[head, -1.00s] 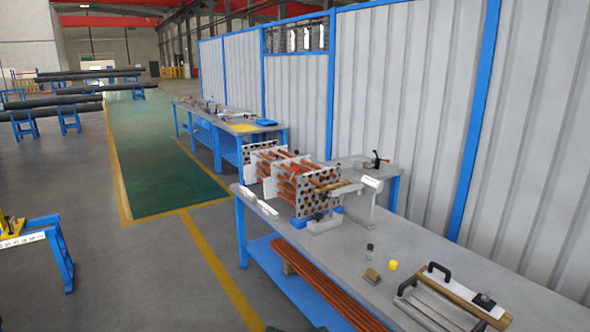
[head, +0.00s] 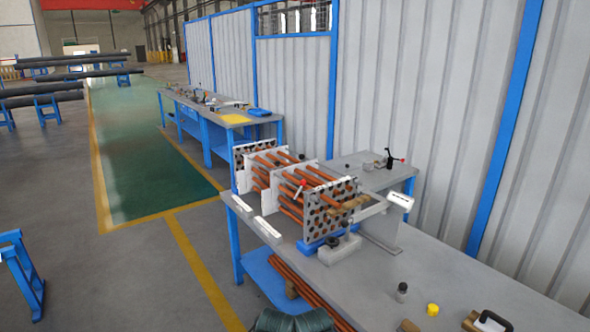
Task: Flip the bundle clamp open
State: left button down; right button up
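A bundle of orange-brown tubes (head: 262,179) runs through upright perforated plates (head: 334,207) on the near workbench. A small red-tipped lever (head: 299,186) shows at the bundle's middle plate. Another lever with a black body and red tip (head: 391,158) stands on the grey tabletop behind the bundle. I cannot tell for sure which of these is the bundle clamp, or whether it is open or shut. A white-ended bar on a stand (head: 399,201) is at the bundle's near right end. Neither of my grippers is in view.
The grey workbench (head: 445,262) carries a small dark-capped jar (head: 402,292), a yellow cap (head: 432,310) and a black-handled tool (head: 488,321). Tubes lie on the blue lower shelf. A panelled wall stands behind.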

aim_at(302, 183)
jog(key=i+j, duration=0.2)
jog(key=i, duration=0.3)
jog(key=i+j, duration=0.15)
jog(key=i, duration=0.4)
jog(key=i+j, duration=0.2)
jog(key=i, duration=0.3)
jog(key=i+j, duration=0.15)
jog(key=i, duration=0.4)
jog(key=l+z, duration=0.05)
